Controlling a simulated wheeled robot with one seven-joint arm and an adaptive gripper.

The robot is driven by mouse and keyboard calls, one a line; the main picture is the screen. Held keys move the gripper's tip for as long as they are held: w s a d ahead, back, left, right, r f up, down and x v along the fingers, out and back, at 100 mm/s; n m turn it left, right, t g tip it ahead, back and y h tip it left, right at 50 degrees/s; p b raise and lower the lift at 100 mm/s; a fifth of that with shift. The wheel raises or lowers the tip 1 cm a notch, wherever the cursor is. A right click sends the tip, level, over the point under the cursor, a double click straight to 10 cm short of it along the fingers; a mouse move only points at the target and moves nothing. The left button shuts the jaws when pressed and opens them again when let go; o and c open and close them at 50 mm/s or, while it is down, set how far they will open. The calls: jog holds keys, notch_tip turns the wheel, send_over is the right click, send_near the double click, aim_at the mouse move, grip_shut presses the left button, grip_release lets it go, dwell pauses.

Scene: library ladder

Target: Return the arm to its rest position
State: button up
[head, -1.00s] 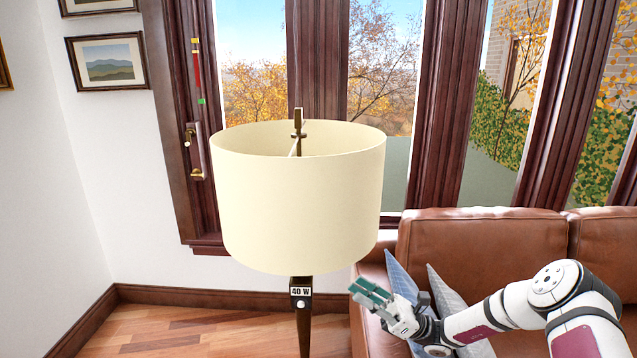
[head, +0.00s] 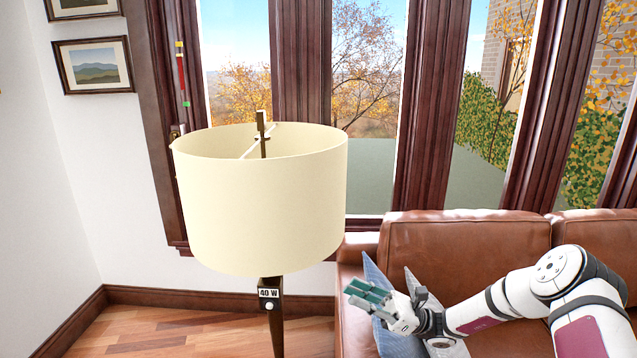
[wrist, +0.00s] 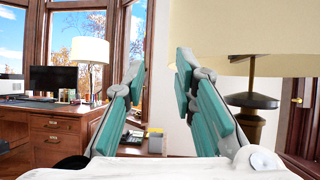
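My gripper (head: 370,298) is at the lower right in the head view, in front of the brown leather sofa and to the right of the floor lamp's stem. In the wrist view my gripper (wrist: 160,92) shows two teal-padded fingers spread apart with nothing between them. My arm reaches in from the lower right, bent at a white joint. The gripper is apart from the lamp in the head view.
A floor lamp with a cream shade (head: 262,205) and a "40 W" label (head: 269,293) stands close in front. The leather sofa (head: 465,240) with blue-grey cushions (head: 376,285) is behind my arm. The wrist view shows a wooden desk (wrist: 55,130), monitor (wrist: 53,80) and lamp (wrist: 90,55).

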jog(key=s+a+r+n+g+h, duration=0.2)
jog(key=s+r+n+h, duration=0.25)
jog(key=s+h, duration=0.2)
jog(key=s+a+r+n+g+h, duration=0.2)
jog(key=s+r+n+g+h, duration=0.1)
jog(key=s+r+n+h, duration=0.25)
jog(key=s+d+r+n+t+h, duration=0.3)
jog(key=s+d+r+t+h, duration=0.1)
jog(key=s, duration=0.5)
jog(key=s+d+r+n+t+h, duration=0.3)
jog(key=s+d+r+t+h, duration=0.2)
jog(key=s+d+t+h, duration=0.2)
jog(key=shift+s+d+n+t+h, duration=0.35)
jog(key=shift+s+d+h, duration=0.25)
jog(key=shift+s+d, duration=0.75)
jog(key=shift+w+d+r, duration=0.1)
jog(key=shift+w+d, duration=0.1)
jog(key=shift+w, duration=0.05)
jog(key=shift+w, duration=0.2)
